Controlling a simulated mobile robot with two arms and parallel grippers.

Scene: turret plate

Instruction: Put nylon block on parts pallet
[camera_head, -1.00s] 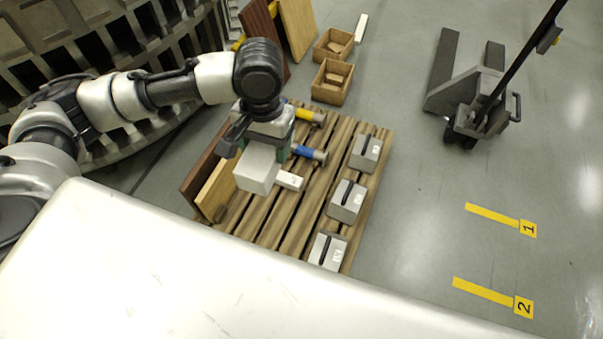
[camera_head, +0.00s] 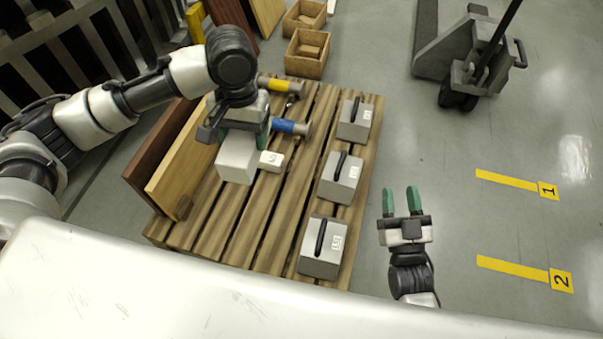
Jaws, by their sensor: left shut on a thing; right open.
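The nylon block (camera_head: 237,160) is a white block in my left gripper (camera_head: 243,139), whose green fingers are shut on it. It hangs over the left part of the parts pallet (camera_head: 253,228), a slatted wooden pallet. I cannot tell whether the block touches the slats. My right gripper (camera_head: 401,195) is open and empty, over the floor to the right of the pallet, its green fingers pointing up the picture.
Wooden boxes (camera_head: 307,54) and a pallet jack (camera_head: 465,60) stand beyond.

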